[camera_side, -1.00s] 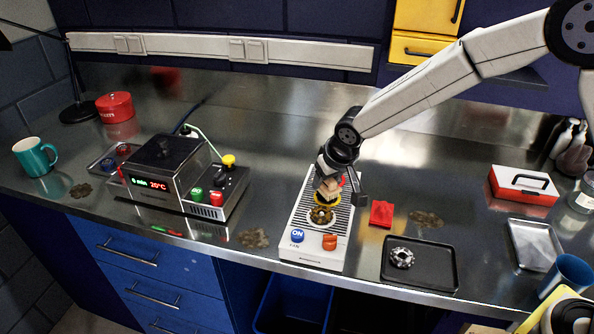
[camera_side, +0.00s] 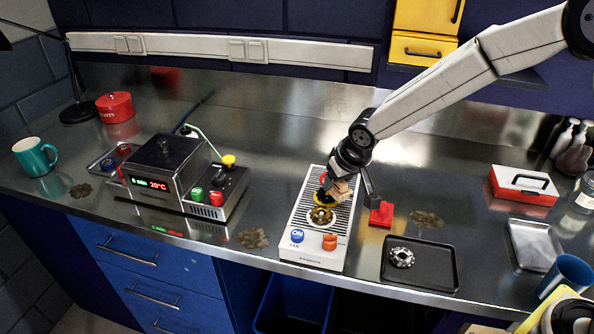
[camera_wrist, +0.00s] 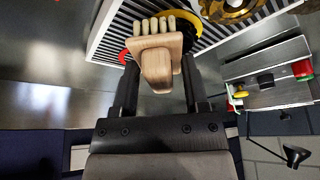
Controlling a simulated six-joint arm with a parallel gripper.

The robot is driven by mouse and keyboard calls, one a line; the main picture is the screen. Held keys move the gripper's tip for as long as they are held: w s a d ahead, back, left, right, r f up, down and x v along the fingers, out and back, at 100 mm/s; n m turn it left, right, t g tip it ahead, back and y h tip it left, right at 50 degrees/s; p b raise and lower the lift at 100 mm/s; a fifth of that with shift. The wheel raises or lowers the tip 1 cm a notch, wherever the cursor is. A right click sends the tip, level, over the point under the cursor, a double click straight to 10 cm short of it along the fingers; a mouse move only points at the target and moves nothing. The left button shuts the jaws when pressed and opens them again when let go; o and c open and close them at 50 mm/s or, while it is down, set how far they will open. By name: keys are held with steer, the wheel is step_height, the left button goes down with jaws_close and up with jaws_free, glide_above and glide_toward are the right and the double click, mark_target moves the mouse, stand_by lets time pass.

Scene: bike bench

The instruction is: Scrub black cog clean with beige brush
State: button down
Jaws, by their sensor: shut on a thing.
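My gripper (camera_wrist: 158,85) is shut on the beige wooden brush (camera_wrist: 157,62). The brush also shows in the side view (camera_side: 342,189), low over the slatted fan unit (camera_side: 301,223). In the wrist view its pale bristles lie in front of a dark disc with a yellow rim (camera_wrist: 189,27); I cannot tell whether they touch it. A dark part shows by that yellow rim in the side view (camera_side: 325,200). Whether this is the black cog is unclear, as brush and gripper partly cover it. A gold-coloured cog (camera_side: 320,217) sits just in front.
A red part (camera_wrist: 124,56) is partly hidden beside the brush. A silver cog (camera_side: 401,257) lies in a black tray (camera_side: 437,279) at the right. A red block (camera_side: 381,214) stands near the gripper.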

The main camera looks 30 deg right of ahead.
mark_target(319, 190)
steer(key=shift+w+a, duration=0.1)
steer(key=shift+a, duration=0.05)
steer(key=shift+w+a+f, duration=0.1)
steer(key=shift+w+a, duration=1.15)
steer(key=shift+a, duration=0.05)
stand_by(0.3)
steer(key=shift+w+r, duration=0.1)
steer(key=shift+r, duration=2.5)
steer(key=shift+d, duration=0.15)
steer(key=s+d, duration=0.4)
steer(key=d, duration=0.6)
steer(key=s+d+f, duration=0.1)
steer(key=s+d, duration=0.3)
steer(key=d, duration=0.6)
steer(key=shift+s+f, duration=0.15)
steer(key=shift+f, duration=0.1)
